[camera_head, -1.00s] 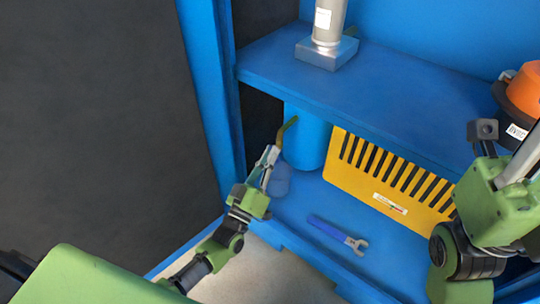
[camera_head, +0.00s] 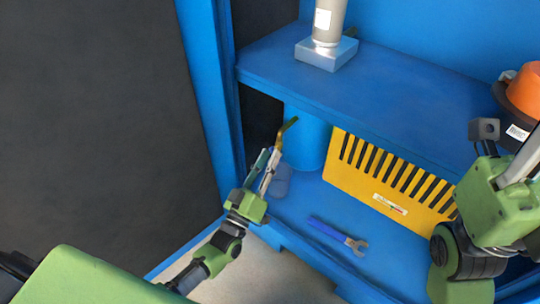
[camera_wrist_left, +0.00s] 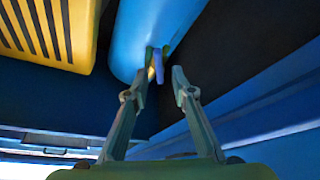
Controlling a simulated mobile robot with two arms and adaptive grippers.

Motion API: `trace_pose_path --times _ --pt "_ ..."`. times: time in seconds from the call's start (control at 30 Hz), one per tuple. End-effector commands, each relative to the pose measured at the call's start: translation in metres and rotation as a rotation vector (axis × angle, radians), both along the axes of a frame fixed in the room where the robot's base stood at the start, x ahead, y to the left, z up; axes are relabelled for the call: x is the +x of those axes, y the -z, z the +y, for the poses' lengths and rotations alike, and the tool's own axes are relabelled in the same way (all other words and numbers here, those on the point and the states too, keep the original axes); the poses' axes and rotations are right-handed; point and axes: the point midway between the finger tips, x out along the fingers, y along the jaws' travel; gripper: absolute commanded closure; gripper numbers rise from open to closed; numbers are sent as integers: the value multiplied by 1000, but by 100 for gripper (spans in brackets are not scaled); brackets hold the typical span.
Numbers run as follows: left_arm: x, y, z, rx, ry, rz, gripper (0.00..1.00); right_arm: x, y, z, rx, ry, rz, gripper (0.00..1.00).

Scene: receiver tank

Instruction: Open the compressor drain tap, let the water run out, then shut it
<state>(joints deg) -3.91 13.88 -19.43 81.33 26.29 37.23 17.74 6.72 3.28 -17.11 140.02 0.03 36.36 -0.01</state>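The blue tank (camera_head: 306,140) hangs under the shelf; its rounded end also shows in the left wrist view (camera_wrist_left: 150,25). The small brass-coloured drain tap (camera_head: 287,127) is at its left side; the wrist view shows it (camera_wrist_left: 151,70) with a blue-violet strip beside it, handle or water, I cannot tell. My left gripper (camera_head: 269,154) is open, its fingers apart, just below the tap in the head view. In the wrist view its fingertips (camera_wrist_left: 160,73) are on either side of the tap's line, seemingly not touching it. My right gripper (camera_head: 524,155) is partly cut off at the right edge.
A yellow slotted guard (camera_head: 385,178) stands right of the tank. A blue-handled wrench (camera_head: 338,233) lies on the lower floor. A bluish rounded patch (camera_head: 281,181) lies below the tap. The blue shelf (camera_head: 380,90) carries a grey cylinder (camera_head: 328,25). A blue post (camera_head: 212,90) stands left.

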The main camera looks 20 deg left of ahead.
Motion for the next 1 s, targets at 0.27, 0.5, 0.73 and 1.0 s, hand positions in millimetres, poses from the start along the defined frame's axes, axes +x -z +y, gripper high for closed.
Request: trace_pose_path --times 0.27,0.5,0.73,1.0 --pt "-56 21 8 1 1 5 76 0 0 0 2 -1 2 60" --pt "-91 33 13 2 0 3 76 0 1 0 1 -1 3 60" --pt "-100 36 15 1 1 0 76 0 1 0 1 -1 3 60" --pt "-100 35 14 4 3 7 76 4 -1 1 -1 0 15 60"
